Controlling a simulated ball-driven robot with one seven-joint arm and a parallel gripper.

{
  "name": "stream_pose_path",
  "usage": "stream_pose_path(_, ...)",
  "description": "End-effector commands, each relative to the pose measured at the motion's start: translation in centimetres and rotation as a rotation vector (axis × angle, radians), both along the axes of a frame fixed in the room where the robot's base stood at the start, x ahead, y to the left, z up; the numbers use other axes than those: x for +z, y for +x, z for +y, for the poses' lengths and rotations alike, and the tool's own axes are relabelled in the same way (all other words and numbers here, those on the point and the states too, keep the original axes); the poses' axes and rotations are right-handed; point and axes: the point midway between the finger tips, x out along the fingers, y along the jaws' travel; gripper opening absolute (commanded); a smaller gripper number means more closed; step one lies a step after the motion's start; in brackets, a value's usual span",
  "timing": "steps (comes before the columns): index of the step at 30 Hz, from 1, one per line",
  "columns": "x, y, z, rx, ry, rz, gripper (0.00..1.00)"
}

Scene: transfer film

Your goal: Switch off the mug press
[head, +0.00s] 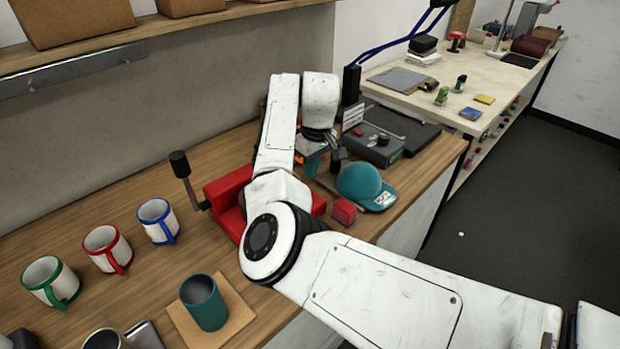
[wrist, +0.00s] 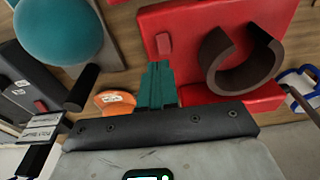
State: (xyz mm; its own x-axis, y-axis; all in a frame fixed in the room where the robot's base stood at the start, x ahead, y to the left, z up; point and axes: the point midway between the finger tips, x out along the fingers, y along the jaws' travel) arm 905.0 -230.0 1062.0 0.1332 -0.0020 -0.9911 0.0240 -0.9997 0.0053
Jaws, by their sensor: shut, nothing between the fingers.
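The red mug press (head: 228,187) stands on the wooden bench in the head view, partly hidden behind my arm. In the wrist view its red body (wrist: 200,18) carries a dark brown, open-ended curved clamp (wrist: 212,70), with no mug visible in it. A small raised red block (wrist: 164,43), which looks like a switch, sits on the body left of the clamp; its on or off state cannot be told. My gripper (wrist: 157,72) has its teal fingers shut and empty, tips pointing toward the press just below that block. In the head view my gripper (head: 312,166) is partly hidden beyond the press.
A teal cap (head: 360,182) sits right of my gripper, with a red block (head: 344,211) before it. The press's black-knobbed lever (head: 180,164) rises at left. An orange disc (wrist: 114,101) lies beside the fingers.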

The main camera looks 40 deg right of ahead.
Motion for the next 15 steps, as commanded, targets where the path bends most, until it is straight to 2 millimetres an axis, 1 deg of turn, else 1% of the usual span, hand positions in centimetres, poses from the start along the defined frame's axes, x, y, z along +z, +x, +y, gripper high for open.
stream_pose_path(3,2.2,-0.3,-0.1,-0.001,-0.002,-0.002,0.0)
stream_pose_path(6,4.0,-0.6,-0.1,-0.001,-0.002,-0.001,0.0)
stream_pose_path(9,5.4,-0.8,-0.1,0.0,-0.001,0.0,0.0)
stream_pose_path(12,6.2,-0.9,-0.1,0.0,-0.001,0.0,0.0)
stream_pose_path(15,6.6,-1.0,-0.1,0.0,0.0,0.001,0.0)
